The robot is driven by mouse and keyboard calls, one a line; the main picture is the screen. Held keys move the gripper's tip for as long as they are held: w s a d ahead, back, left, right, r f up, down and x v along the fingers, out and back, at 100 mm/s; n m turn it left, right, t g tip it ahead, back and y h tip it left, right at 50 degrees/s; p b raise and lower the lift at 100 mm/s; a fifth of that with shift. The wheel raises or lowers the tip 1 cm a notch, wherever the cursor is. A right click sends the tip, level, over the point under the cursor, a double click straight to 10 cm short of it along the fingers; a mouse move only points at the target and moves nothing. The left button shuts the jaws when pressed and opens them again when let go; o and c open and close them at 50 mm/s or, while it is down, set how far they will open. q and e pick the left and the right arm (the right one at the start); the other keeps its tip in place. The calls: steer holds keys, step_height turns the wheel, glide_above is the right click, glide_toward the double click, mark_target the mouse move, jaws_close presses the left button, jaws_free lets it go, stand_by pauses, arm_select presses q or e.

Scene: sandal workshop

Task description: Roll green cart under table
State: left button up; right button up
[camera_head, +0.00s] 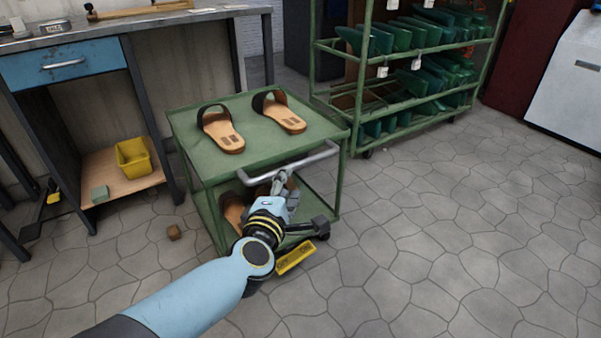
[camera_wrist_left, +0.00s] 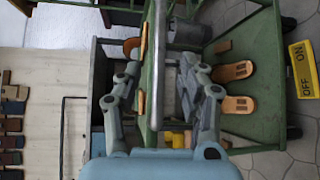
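The green cart (camera_head: 262,155) stands on the stone floor to the right of the table, not under it. Two sandals (camera_head: 222,130) lie on its top, and more sandals (camera_wrist_left: 236,88) lie on its lower shelf. The cart's grey handle bar (camera_head: 318,157) faces me. My left gripper (camera_head: 280,181) is at the handle; in the left wrist view its fingers stand apart with the bar (camera_wrist_left: 158,60) running between them. I cannot tell whether they touch it. The table (camera_head: 85,45) has a metal top and blue drawer. My right gripper is not in view.
A yellow ON/OFF pedal (camera_head: 296,257) sits at the cart's near lower edge. A yellow bin (camera_head: 134,158) stands on the table's low shelf. A green rack (camera_head: 400,112) stands behind right. Floor at right is clear.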

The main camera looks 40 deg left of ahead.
mark_target(295, 168)
arm_select(q)
steer(key=b+x, duration=0.2)
steer(key=x, duration=0.7)
steer(key=shift+s+f, duration=0.1)
steer(key=shift+w+a, duration=0.1)
steer(key=shift+w, duration=0.2)
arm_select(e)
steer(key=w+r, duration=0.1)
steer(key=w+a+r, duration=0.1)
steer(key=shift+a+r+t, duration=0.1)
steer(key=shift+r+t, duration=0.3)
arm_select(q)
jaws_close()
